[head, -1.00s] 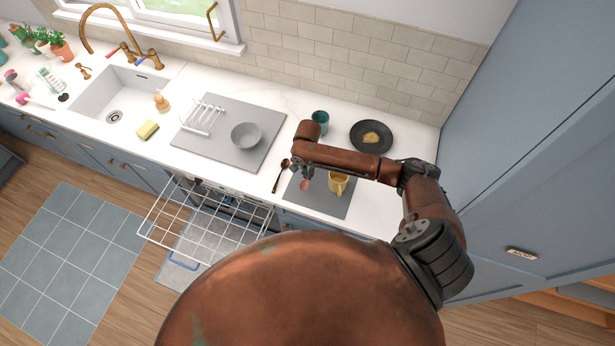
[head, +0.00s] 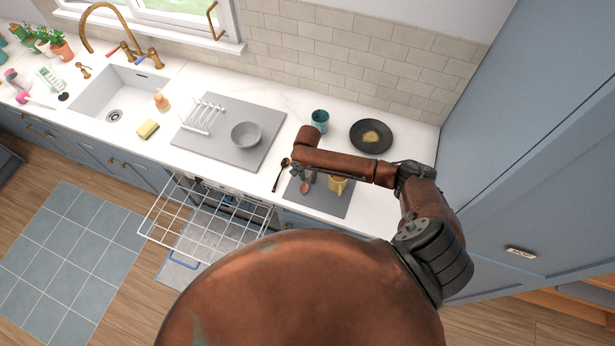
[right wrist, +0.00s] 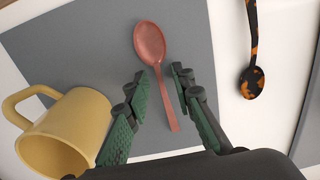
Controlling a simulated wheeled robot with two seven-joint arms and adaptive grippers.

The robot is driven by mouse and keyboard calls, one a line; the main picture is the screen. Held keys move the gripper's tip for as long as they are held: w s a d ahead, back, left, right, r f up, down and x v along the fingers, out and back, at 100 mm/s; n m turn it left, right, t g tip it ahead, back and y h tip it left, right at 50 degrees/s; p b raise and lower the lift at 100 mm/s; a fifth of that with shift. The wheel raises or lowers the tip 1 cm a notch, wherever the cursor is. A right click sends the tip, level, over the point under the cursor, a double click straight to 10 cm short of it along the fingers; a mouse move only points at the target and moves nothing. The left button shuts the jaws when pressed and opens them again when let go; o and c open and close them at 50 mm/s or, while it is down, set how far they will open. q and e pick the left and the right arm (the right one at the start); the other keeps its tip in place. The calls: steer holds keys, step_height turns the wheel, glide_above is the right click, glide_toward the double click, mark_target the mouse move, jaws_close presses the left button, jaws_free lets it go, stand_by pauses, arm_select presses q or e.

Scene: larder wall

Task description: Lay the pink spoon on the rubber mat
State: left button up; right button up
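The pink spoon (head: 305,187) lies on the small grey mat (head: 327,203) on the counter, beside a yellow mug. In the right wrist view the spoon (right wrist: 150,45) lies flat on the grey mat (right wrist: 90,45), bowl away from me. My right gripper (head: 308,177) is above it. In the right wrist view my right gripper (right wrist: 160,82) is open, its fingers on either side of the spoon's handle with gaps showing. The handle's end passes between the fingers. A larger grey mat (head: 217,155) lies further left; I cannot tell which is rubber. My left gripper is out of view.
A tortoiseshell spoon (right wrist: 253,80) lies on the right. A rack and a grey bowl (head: 246,135) occupy the larger mat.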

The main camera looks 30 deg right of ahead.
mark_target(308, 179)
steer(key=shift+r, duration=0.1)
step_height(308, 179, up, 12)
steer(key=b, duration=0.1)
stand_by(0.4)
